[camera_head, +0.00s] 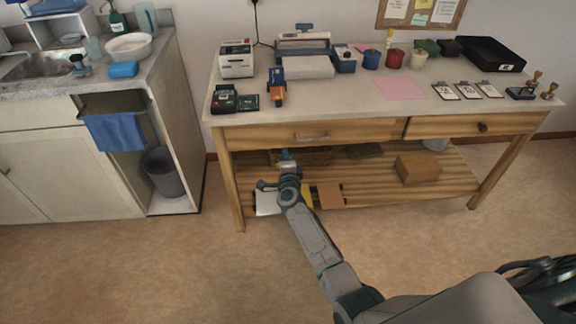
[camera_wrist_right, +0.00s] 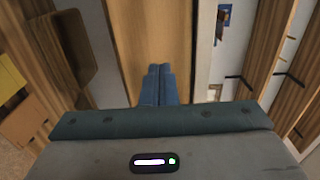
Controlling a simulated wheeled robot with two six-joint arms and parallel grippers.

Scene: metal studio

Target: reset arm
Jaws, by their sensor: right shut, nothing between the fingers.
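My right arm reaches out toward the wooden table in the head view, with the right gripper (camera_head: 287,155) in front of the table, just below its drawer front. In the right wrist view my right gripper (camera_wrist_right: 158,72) shows its two blue-grey fingers pressed together with nothing between them. Behind the fingers there is a plain wooden surface (camera_wrist_right: 150,35); I cannot tell whether they touch it. My left gripper is not in view.
The table (camera_head: 380,105) carries a label printer (camera_head: 237,60), clipboards (camera_head: 467,90) and a black tray (camera_head: 492,54). A cardboard box (camera_head: 417,168) sits on its lower shelf. A sink counter (camera_head: 60,90) stands at left, with a bin (camera_head: 162,172) underneath. The floor in front is clear.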

